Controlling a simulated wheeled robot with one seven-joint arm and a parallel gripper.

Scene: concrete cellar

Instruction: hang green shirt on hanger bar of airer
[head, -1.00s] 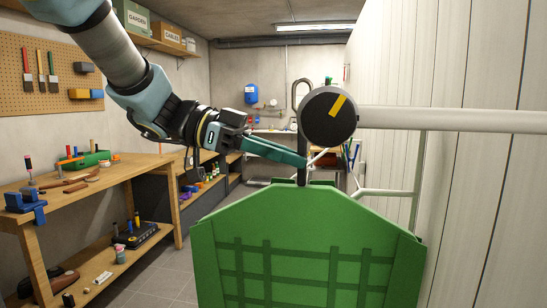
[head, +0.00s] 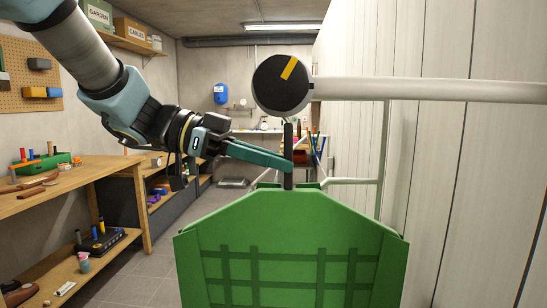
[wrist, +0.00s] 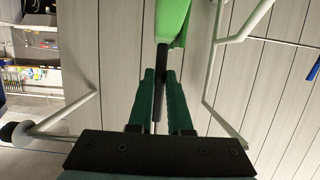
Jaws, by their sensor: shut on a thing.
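The green shirt (head: 290,245), with a darker checked pattern, hangs upright from a hanger with a dark stem (head: 288,155). My gripper (head: 289,165) reaches in from the left, its green fingers shut on the stem just above the shirt. The wrist view also shows the fingers (wrist: 158,76) on either side of the stem, with part of the shirt (wrist: 174,22) beyond. The airer's pale hanger bar (head: 430,90) ends in a black cap with a yellow mark (head: 282,85), just above the stem. The hook is hidden, so I cannot tell whether it rests on the bar.
Pale airer frame tubes (head: 383,150) stand behind the shirt at right, near the panelled wall (head: 450,190). A wooden workbench (head: 75,185) with tools runs along the left. Grey floor (head: 150,270) is clear between the bench and the shirt.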

